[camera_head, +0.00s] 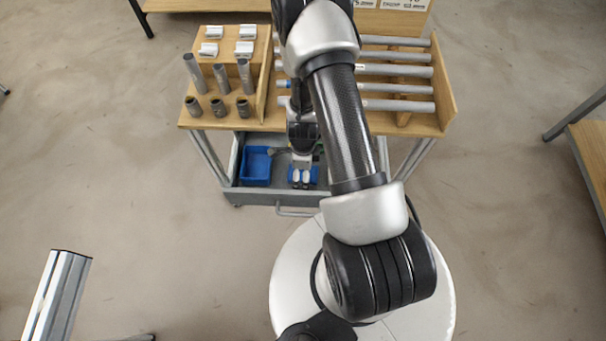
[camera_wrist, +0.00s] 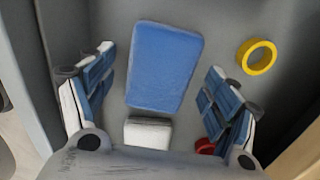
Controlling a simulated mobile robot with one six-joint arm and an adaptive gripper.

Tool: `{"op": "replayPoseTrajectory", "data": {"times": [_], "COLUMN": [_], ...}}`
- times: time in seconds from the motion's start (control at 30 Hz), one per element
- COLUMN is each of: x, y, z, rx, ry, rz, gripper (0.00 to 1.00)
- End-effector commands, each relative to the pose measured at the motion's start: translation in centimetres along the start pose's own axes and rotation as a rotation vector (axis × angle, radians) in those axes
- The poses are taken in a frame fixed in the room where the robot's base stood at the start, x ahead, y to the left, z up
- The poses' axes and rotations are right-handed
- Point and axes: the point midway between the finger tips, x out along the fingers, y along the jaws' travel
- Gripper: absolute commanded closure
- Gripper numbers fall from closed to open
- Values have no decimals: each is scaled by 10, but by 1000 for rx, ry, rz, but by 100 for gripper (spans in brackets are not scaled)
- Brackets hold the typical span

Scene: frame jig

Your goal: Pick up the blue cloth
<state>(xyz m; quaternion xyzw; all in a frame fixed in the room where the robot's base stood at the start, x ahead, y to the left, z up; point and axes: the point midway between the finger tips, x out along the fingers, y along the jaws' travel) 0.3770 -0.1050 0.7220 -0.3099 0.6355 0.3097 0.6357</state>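The blue cloth (camera_wrist: 165,66) lies flat as a rectangle on the grey floor of a drawer in the wrist view. In the head view, blue shows beside my gripper (camera_head: 302,178), low in the open drawer, mostly hidden by the gripper. In the wrist view my gripper (camera_wrist: 156,78) is open, with one finger on each side of the cloth. Nothing is held between the fingers. I cannot tell how far the fingertips are above the drawer floor.
The grey drawer (camera_head: 229,193) sits under a wooden bench (camera_head: 270,122) bearing grey tubes and fittings. A blue bin (camera_head: 256,167) stands at the drawer's left. A yellow ring (camera_wrist: 257,57), white block (camera_wrist: 148,133) and red item (camera_wrist: 206,146) lie near the cloth.

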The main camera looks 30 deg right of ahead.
Motion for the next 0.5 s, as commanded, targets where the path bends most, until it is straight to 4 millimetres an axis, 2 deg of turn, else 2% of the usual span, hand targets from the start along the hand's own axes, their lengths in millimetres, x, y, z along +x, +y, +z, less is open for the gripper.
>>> {"op": "replayPoseTrajectory", "data": {"times": [0.07, 0.5], "x": [0, 0], "y": [0, 0], "z": [0, 0], "rx": [0, 0], "ry": [0, 0], "rz": [0, 0], "gripper": [27, 56]}}
